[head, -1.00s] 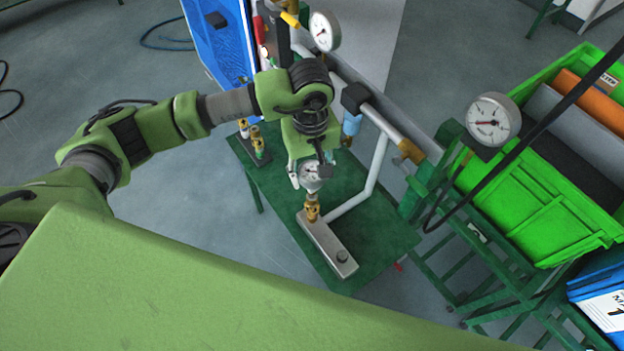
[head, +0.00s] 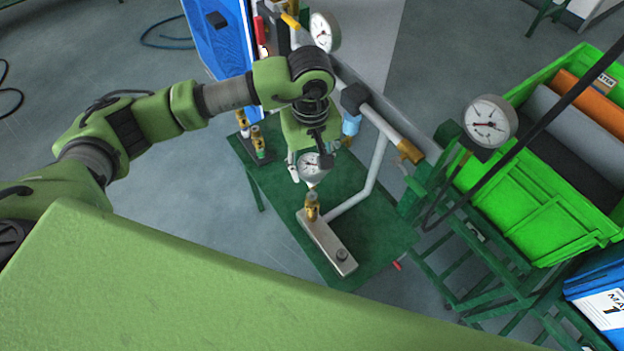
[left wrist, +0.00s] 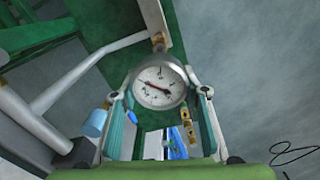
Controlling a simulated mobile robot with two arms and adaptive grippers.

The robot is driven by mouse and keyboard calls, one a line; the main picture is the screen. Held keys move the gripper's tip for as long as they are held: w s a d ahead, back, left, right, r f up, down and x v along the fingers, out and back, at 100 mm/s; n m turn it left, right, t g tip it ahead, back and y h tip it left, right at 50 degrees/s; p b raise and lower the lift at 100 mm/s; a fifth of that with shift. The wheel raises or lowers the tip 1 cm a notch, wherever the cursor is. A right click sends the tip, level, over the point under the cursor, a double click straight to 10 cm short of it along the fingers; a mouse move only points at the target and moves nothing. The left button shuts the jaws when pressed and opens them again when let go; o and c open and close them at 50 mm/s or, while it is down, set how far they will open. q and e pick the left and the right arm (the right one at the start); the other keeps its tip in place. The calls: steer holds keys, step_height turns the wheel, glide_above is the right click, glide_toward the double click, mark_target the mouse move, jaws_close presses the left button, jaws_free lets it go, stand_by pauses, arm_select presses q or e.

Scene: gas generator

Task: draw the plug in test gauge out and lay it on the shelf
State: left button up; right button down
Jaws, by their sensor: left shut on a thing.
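The test gauge (head: 311,165), a round white dial with a metal rim, is held in my left gripper (head: 308,168). In the left wrist view the gauge (left wrist: 160,87) sits between the two fingers of the gripper (left wrist: 160,98), which are shut on its sides. The gauge's stem points down toward a brass fitting (head: 312,207) on a grey metal block (head: 328,243). The stem tip appears just above the fitting, with a small gap. The green shelf (head: 375,245) lies under the block. My right gripper is not in view.
Brass valves (head: 257,142) stand at the shelf's left. A white pipe (head: 376,168) rises to the right of the block. Another gauge (head: 490,122) and a green crate (head: 530,190) are at the right. The shelf has bare room around the block.

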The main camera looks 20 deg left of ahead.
mark_target(311, 161)
arm_select(q)
steer(key=shift+r, duration=0.15)
steer(key=shift+r, duration=1.35)
steer(key=shift+a+r, duration=0.1)
